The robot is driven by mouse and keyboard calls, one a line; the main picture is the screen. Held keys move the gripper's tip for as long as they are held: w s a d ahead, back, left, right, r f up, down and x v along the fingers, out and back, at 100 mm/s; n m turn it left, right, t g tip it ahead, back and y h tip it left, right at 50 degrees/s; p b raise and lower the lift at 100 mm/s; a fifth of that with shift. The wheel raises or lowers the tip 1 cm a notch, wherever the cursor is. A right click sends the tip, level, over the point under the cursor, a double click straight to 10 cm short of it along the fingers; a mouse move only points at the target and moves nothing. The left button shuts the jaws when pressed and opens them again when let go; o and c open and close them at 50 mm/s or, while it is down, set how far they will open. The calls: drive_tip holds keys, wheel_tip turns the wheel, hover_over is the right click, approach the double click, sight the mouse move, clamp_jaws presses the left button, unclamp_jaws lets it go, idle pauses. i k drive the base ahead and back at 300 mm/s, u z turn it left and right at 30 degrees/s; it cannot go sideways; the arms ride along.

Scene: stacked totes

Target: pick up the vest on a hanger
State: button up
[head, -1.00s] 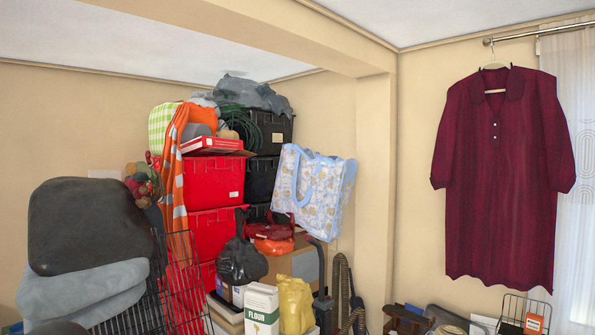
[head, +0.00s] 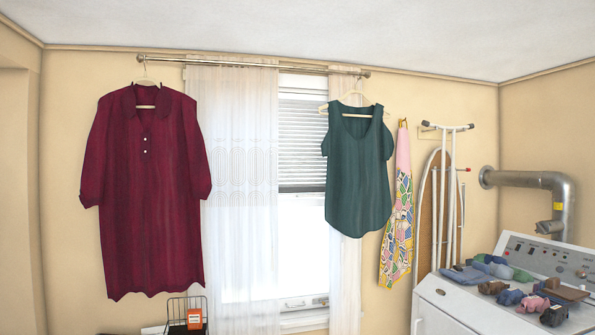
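A dark green sleeveless top (head: 357,180), the garment most like a vest, hangs on a pale hanger (head: 352,96) in the head view, right of centre. The hanger's hook is at the right end of a metal curtain rod (head: 250,64). The garment hangs free in front of the window's right side and the right curtain. My gripper is not in view.
A maroon dress (head: 150,200) hangs from the rod's left end. A patterned cloth (head: 398,215) and an ironing board (head: 433,215) are on the wall at right. A white machine (head: 450,305) with several small items stands at lower right. A wire rack (head: 180,312) is below the dress.

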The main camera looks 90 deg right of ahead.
sight(358, 144)
drive_tip(key=z, duration=3.2)
